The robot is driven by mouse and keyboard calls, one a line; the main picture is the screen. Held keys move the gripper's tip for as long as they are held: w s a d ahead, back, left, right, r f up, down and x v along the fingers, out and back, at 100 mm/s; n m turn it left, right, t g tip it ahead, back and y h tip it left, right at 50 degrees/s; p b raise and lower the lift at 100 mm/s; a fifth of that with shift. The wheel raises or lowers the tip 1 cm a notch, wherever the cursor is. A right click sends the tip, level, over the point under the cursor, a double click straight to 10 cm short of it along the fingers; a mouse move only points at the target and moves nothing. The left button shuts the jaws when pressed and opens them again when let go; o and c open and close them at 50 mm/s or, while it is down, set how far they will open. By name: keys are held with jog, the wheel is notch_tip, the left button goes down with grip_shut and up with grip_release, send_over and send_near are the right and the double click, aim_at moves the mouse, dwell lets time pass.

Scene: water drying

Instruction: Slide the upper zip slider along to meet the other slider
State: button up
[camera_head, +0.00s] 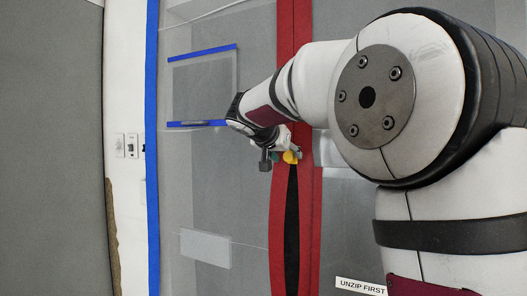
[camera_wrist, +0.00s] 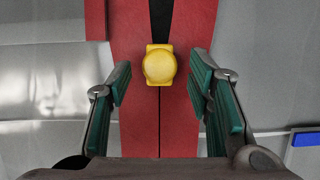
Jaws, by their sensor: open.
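The yellow zip slider (camera_head: 291,157) sits on the red zip strip (camera_head: 302,230), at the top end of a black gap (camera_head: 292,225) in the head view. In the wrist view the yellow slider (camera_wrist: 160,65) lies between the two green-padded fingers of my gripper (camera_wrist: 160,85), slightly toward their tips, with visible space on both sides. My gripper (camera_head: 281,157) is open and holds nothing. In the wrist view the black gap (camera_wrist: 160,15) runs above the slider and a closed seam runs below it. I cannot make out a second slider in either view.
A sign reading "UNZIP FIRST" (camera_head: 361,285) is at the lower right. Blue tape (camera_head: 152,200) edges the translucent sheet at left, with blue-edged and white panels (camera_head: 205,248) on it. Wall switches (camera_head: 125,146) are further left. My arm hides much of the right side.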

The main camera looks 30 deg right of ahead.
jog(key=shift+w+d+f, duration=0.2)
jog(key=shift+w+d, duration=0.1)
jog(key=shift+d, duration=0.15)
grip_shut()
jog(key=shift+f, duration=0.1)
